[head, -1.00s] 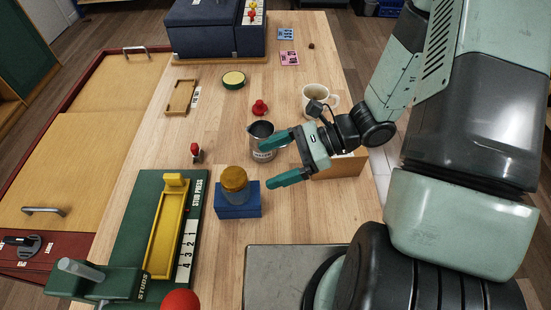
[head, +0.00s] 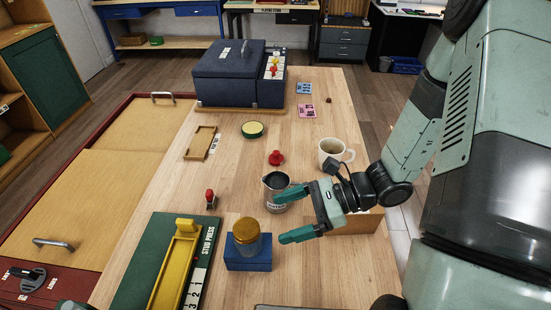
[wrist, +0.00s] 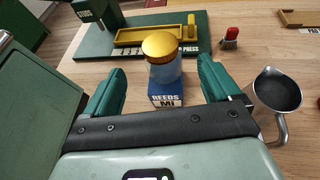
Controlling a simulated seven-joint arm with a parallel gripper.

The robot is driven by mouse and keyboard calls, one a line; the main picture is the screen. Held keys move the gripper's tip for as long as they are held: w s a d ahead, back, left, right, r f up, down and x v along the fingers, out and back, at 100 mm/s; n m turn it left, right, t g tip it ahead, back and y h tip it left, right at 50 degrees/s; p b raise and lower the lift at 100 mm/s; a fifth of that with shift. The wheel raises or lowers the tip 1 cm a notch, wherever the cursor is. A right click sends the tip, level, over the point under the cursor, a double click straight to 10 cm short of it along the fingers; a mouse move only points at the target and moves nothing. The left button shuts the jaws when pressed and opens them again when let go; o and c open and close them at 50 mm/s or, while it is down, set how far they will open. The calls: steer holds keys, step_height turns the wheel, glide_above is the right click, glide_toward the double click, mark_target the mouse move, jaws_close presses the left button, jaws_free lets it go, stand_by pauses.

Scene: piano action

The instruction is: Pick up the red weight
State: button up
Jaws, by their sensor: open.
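A small red knobbed piece (head: 276,158) stands on the wooden table behind the metal jug; it may be the red weight. Another small red-topped piece (head: 210,198) stands left of the jug and also shows in the wrist view (wrist: 231,36). I cannot tell for certain which is the weight. My gripper (head: 283,217) is open and empty, its green fingers pointing left beside the jug and the gold-lidded jar. In the wrist view the jar shows between and beyond the fingers (wrist: 162,66).
The metal jug (head: 273,202) stands close to the upper finger. The gold-lidded jar (head: 246,240) is on a blue box (head: 247,264). A white mug (head: 331,154) stands right of the red knobbed piece. The green stud press (head: 150,262) fills the front left. A wooden tray (head: 200,143) lies farther back.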

steer(key=c, duration=0.7)
steer(key=shift+r, duration=0.1)
